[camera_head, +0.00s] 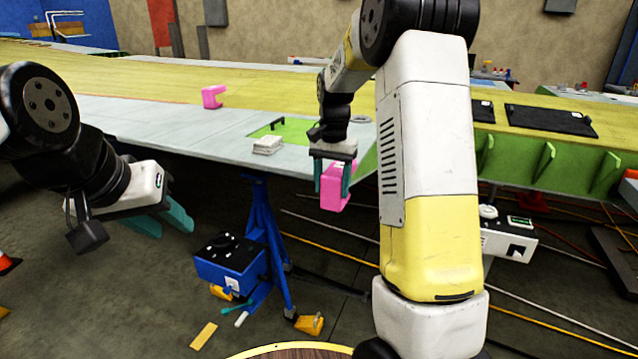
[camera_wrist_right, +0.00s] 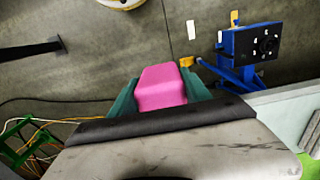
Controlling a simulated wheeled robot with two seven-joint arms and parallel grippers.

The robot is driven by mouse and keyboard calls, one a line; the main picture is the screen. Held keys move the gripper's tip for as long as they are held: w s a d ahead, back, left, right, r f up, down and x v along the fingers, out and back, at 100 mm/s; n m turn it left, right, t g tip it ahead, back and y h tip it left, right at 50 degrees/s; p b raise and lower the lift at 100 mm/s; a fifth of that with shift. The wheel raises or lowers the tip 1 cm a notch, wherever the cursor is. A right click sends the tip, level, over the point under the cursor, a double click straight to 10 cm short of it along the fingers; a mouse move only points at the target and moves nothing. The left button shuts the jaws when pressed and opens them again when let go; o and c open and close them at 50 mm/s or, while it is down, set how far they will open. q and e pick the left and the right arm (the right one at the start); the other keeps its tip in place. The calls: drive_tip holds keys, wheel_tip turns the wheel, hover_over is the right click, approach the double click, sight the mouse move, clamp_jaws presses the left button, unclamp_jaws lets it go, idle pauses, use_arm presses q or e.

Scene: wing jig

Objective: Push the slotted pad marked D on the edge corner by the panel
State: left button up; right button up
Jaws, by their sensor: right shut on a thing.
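A pink block-like pad (camera_head: 335,189) is held between the teal fingers of my right gripper (camera_head: 333,182), just off the near edge of the wing panel (camera_head: 200,122). In the right wrist view the pink pad (camera_wrist_right: 161,87) sits between both fingers; no letter or slot can be read on it. A second pink pad with a slot (camera_head: 212,97) sits on the panel farther left. My left gripper (camera_head: 165,222) is in the air at the left, below the panel edge, with its two teal fingers apart and nothing between them.
A white stack (camera_head: 267,145) lies on the panel near its edge, beside a green area (camera_head: 295,130). A blue stand (camera_head: 262,225) with a blue box (camera_head: 230,262) stands under the panel. Green ribs (camera_head: 545,165) and black plates (camera_head: 550,120) are at the right.

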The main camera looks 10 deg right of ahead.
drive_tip(key=shift+w+d+f, duration=0.1)
drive_tip(key=shift+w+d, duration=0.45)
drive_tip(key=shift+w, duration=0.25)
drive_tip(key=shift+w+d+f, duration=0.1)
drive_tip(key=shift+w+d, duration=0.4)
drive_tip(key=shift+w, duration=0.3)
drive_tip(key=o, duration=1.5)
drive_tip(key=shift+w, duration=0.1)
drive_tip(key=shift+c, duration=0.2)
drive_tip(key=shift+w+d+r, duration=0.1)
drive_tip(key=shift+r, duration=3.85)
